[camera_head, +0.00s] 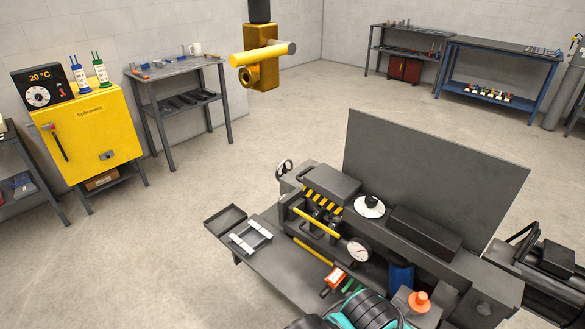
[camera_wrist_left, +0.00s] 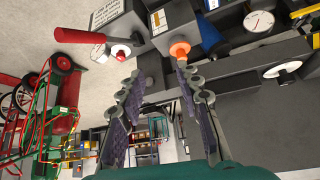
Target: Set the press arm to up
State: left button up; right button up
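A lever with a red grip (camera_wrist_left: 80,36) shows in the left wrist view, left of and beyond my fingertips. My left gripper (camera_wrist_left: 160,80) is open and empty, fingers apart. An orange knob (camera_wrist_left: 180,49) shows beyond its fingertips; it also shows in the head view (camera_head: 418,299), beside my teal-and-black gripper body. My right gripper is out of view.
The grey machine (camera_head: 455,255) with a dial gauge (camera_head: 358,250) and upright back panel (camera_head: 430,170) fills the lower right. A red-and-green cart (camera_wrist_left: 62,125) shows at left in the wrist view. Open floor lies left of the machine.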

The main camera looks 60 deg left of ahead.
aim_at(436, 250)
jog(key=k+j, duration=0.1)
jog(key=j, duration=0.5)
jog(key=k+j, duration=0.1)
jog(key=j, duration=0.5)
jog(key=k+j, duration=0.1)
jog(key=j, duration=0.5)
jog(key=k+j, duration=0.1)
jog(key=j, duration=0.45)
jog(key=k+j, duration=0.1)
jog(key=j, duration=0.5)
jog(key=k+j, duration=0.1)
jog(key=j, duration=0.5)
jog(key=k+j, duration=0.1)
jog(key=j, duration=0.5)
jog(key=i+j, duration=0.1)
jog(key=j, duration=0.25)
jog(key=z, duration=0.05)
